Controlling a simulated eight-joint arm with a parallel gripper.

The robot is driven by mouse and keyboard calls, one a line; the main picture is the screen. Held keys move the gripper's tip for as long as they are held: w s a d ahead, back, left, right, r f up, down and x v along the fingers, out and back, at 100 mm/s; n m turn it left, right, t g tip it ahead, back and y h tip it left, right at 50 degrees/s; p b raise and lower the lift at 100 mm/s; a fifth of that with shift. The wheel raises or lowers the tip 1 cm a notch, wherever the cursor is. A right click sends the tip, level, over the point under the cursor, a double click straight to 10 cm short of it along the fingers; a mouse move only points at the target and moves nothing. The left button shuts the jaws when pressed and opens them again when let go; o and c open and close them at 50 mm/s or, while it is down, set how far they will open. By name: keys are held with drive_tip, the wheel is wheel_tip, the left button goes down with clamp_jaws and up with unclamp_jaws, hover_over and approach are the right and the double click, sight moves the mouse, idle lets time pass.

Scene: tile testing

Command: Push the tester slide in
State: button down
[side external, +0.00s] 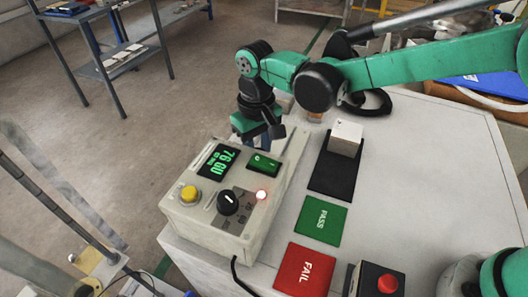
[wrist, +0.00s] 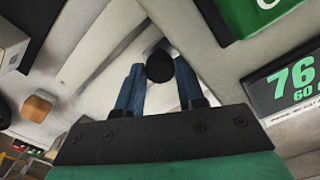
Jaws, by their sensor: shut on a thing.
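The tester (side external: 245,190) is a cream box with a green digital display (side external: 217,165), a yellow button, a black dial, a lit red lamp and a green switch (side external: 263,165). My gripper (side external: 266,138) is low at the tester's far end. In the wrist view, my gripper's blue fingers (wrist: 158,82) stand on either side of a round black knob (wrist: 159,65), shut on it. The knob seems to belong to the tester's slide, over a pale recessed channel (wrist: 115,50). My gripper hides the slide in the side view, so I cannot tell how far out it is.
A white block (side external: 346,138) sits on a black pad (side external: 333,172) to the right. A green PASS pad (side external: 318,220), a red FAIL pad (side external: 304,271) and a red push-button box (side external: 378,281) lie nearer the front. The white tabletop (side external: 425,170) at right is clear.

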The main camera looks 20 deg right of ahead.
drive_tip(key=c, duration=0.6)
unclamp_jaws()
drive_tip(key=shift+s+a, duration=0.1)
drive_tip(key=shift+a, duration=0.05)
drive_tip(key=shift+o, duration=0.2)
drive_tip(key=shift+r, duration=2.95)
drive_tip(key=shift+r, duration=0.1)
